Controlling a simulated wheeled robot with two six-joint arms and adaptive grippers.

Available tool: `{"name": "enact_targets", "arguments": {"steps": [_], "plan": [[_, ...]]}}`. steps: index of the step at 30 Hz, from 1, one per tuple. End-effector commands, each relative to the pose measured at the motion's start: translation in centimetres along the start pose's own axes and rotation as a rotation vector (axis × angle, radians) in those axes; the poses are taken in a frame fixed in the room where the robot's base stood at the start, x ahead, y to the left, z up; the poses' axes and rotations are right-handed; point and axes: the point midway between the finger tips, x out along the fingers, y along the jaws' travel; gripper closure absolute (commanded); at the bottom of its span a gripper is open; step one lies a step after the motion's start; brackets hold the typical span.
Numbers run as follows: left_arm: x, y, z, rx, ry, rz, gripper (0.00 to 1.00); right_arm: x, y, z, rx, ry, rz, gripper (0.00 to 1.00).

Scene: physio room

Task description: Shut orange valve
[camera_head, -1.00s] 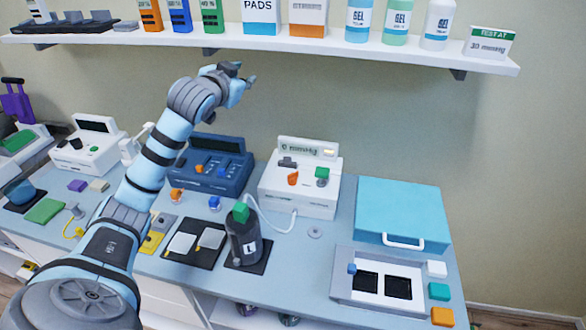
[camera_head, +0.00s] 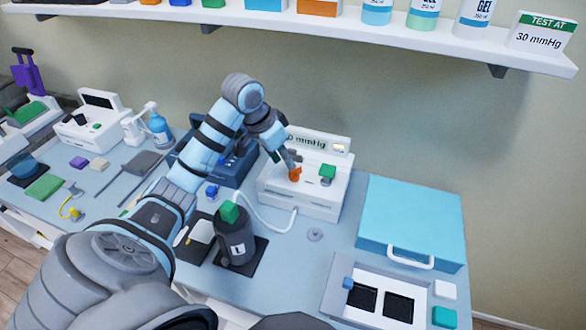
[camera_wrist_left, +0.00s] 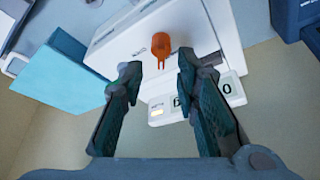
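The orange valve (camera_head: 296,174) is a small lever knob on the front of the white pressure unit (camera_head: 318,206). In the left wrist view the orange valve (camera_wrist_left: 161,46) stands just beyond the fingertips, between their lines. My left gripper (camera_head: 290,158) is at the unit, close to the valve, and partly covers the unit's display. In the left wrist view the left gripper (camera_wrist_left: 158,68) is open, with nothing between its fingers. Contact with the valve does not show. My right gripper is not in view.
A green knob (camera_head: 327,172) sits right of the valve. A dark bottle marked L (camera_head: 236,246) with a green cap stands in front, with a white tube to the unit. A blue case (camera_head: 410,215) stands to the right. A shelf (camera_head: 400,38) runs above.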

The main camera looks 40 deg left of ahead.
Motion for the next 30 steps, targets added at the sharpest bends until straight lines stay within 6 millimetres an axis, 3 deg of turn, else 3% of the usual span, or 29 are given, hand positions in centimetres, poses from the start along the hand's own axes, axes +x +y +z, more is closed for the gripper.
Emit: {"name": "enact_targets", "arguments": {"steps": [3,9,17,22,30], "plan": [[3.3,0.2,0.0,0.0,-0.001,0.004,0.72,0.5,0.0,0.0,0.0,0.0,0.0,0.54],[5.9,0.1,-0.1,0.002,0.001,0.001,0.72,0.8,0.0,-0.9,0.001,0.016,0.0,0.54],[6.0,0.1,-0.2,0.003,0.002,-0.001,0.73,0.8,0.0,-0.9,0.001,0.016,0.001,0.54],[6.0,0.1,-0.2,0.003,0.002,0.0,1.0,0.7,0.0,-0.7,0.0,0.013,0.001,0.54],[5.8,0.2,-0.3,-0.013,0.002,-0.007,1.0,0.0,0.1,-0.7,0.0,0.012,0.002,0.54]]}}
